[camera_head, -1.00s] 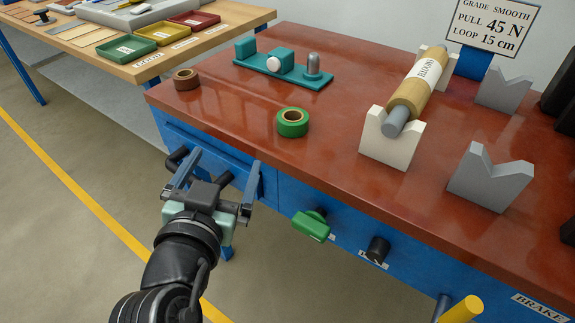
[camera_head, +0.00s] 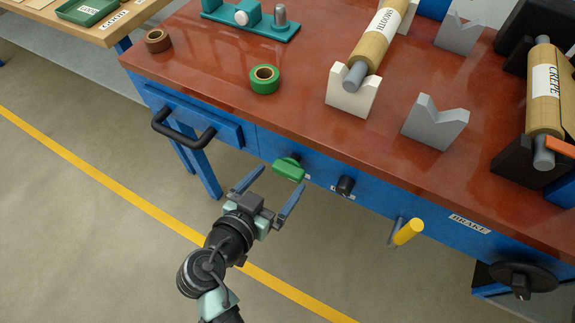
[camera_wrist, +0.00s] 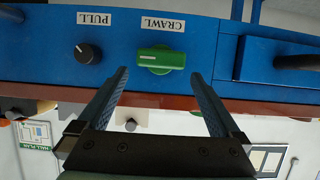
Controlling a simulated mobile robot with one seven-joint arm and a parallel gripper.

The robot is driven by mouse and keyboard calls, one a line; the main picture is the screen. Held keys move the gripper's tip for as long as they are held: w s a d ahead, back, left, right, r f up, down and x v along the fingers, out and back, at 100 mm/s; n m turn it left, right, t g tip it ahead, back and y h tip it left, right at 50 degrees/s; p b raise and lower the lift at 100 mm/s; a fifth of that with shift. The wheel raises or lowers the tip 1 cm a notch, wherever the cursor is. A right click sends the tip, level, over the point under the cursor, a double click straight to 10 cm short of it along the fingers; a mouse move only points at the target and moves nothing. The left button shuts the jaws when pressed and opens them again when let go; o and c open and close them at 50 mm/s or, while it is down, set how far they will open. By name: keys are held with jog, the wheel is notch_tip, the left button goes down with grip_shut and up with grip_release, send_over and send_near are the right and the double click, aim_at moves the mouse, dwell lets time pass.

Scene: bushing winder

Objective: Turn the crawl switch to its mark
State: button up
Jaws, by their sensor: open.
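The crawl switch (camera_head: 289,170) is a green bar-shaped knob on the blue front panel of the bench. In the wrist view, where the panel appears upside down, the switch (camera_wrist: 161,59) lies level beside the CRAWL label, with a pale line on its left half. I cannot make out a separate mark around it. My gripper (camera_head: 282,180) is open and empty, pointing at the switch. In the wrist view its fingertips (camera_wrist: 159,74) stand apart to either side of the knob, seemingly short of it.
A black PULL knob (camera_head: 345,185) sits right of the switch. A drawer handle (camera_head: 183,130) juts out at the left. A yellow crank grip (camera_head: 408,231) and a dark brake wheel (camera_head: 522,281) stick out farther right. Green tape (camera_head: 264,79) lies on the red top. The floor in front is clear.

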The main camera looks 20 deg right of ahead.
aim_at(287, 171)
jog(key=x, duration=0.5)
jog(key=shift+f, duration=0.1)
jog(key=c, duration=1.1)
